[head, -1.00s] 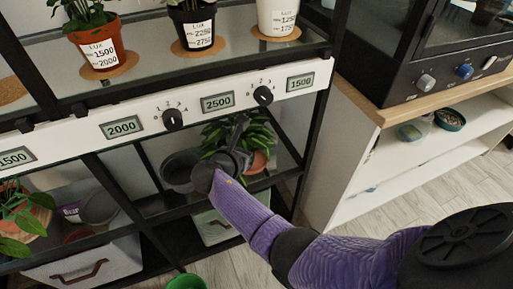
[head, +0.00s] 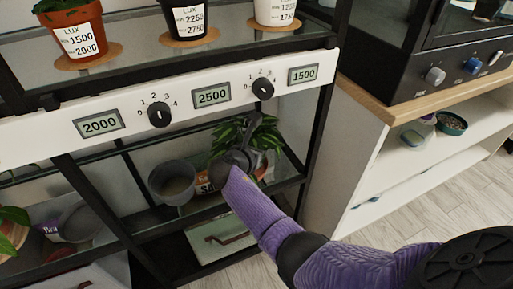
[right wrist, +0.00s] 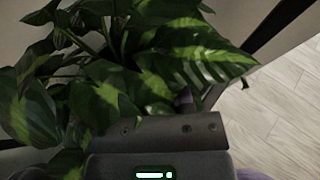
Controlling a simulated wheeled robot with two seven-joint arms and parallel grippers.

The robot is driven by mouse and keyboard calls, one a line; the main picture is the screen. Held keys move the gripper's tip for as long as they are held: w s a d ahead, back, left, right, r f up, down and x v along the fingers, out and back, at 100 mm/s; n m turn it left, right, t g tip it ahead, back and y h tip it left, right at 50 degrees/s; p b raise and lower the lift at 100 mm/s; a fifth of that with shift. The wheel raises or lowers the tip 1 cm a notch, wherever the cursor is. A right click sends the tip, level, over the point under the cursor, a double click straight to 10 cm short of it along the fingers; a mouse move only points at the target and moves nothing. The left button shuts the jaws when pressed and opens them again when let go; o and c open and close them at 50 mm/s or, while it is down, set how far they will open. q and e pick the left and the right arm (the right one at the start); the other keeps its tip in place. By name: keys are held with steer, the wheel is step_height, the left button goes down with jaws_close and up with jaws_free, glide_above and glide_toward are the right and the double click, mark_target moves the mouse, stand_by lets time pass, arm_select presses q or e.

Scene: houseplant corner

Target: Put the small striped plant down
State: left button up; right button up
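The small plant with striped green leaves (head: 262,137) is at the right end of the lower shelf space in the head view, below the 1500 display. Its leaves also fill the upper part of the right wrist view (right wrist: 190,55). My right gripper (head: 240,150) is in front of the plant, overlapping its leaves and pot. The leaves and the gripper body hide the fingertips, so I cannot tell whether they grip the pot. The plant looks roughly upright; whether its pot touches the shelf is hidden. My left gripper is not in view.
The white control strip (head: 130,112) runs above. Black shelf posts are close by. Labelled pots (head: 82,35) stand on the upper shelf.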

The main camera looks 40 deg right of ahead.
steer(key=shift+o, duration=0.7)
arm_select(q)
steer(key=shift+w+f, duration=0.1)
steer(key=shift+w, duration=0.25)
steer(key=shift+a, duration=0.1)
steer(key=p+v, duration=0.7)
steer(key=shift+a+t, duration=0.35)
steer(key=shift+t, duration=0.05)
arm_select(e)
steer(key=v, duration=1.2)
steer(key=shift+r, duration=0.15)
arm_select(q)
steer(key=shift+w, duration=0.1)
